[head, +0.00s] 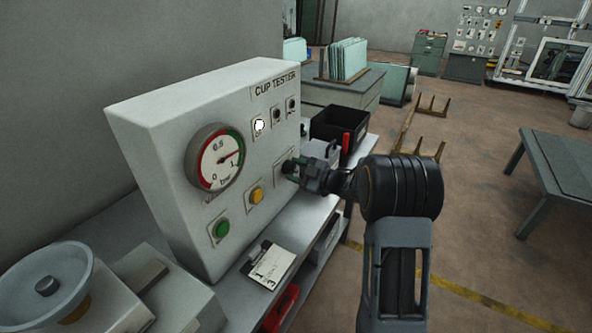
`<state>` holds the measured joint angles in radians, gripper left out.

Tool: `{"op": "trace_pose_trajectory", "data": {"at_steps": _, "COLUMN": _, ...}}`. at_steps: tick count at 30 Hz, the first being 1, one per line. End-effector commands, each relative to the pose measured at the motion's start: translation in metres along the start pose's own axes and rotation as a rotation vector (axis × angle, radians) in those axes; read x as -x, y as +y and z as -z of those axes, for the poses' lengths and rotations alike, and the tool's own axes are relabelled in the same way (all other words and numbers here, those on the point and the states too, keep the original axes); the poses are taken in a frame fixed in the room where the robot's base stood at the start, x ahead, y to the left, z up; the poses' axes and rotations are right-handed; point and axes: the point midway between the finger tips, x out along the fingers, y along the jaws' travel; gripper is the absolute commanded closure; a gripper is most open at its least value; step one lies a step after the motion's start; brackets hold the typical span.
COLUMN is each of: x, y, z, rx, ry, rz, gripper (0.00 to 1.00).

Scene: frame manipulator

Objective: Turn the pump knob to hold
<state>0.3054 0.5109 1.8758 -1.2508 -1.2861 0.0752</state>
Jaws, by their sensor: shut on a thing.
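The pump knob (288,167) is at the right side of the white cup tester panel (155,135), right of the yellow button. It is small, dark and mostly hidden by my gripper (297,171). My gripper reaches in from the right and is shut on the knob. The knob's plate (283,157) shows only in part. I cannot read its markings or tell which position the knob points to.
The panel carries a round gauge (215,158), a green button (222,228), a yellow button (257,195) and a lit white lamp (259,125). A clipboard (268,264) lies in front. A black bin (340,125) stands beyond the gripper. Floor right of the bench is open.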

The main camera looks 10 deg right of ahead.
Motion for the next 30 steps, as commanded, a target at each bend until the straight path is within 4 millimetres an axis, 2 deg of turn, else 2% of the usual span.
{"op": "trace_pose_trajectory", "data": {"at_steps": 8, "x": 0.0000, "y": 0.0012, "z": 0.0021, "rx": -0.188, "ry": 0.008, "rz": -0.006, "gripper": 0.77}}
{"op": "trace_pose_trajectory", "data": {"at_steps": 30, "x": -0.0001, "y": 0.0001, "z": 0.0022, "rx": -0.892, "ry": 0.038, "rz": -0.030, "gripper": 0.77}}
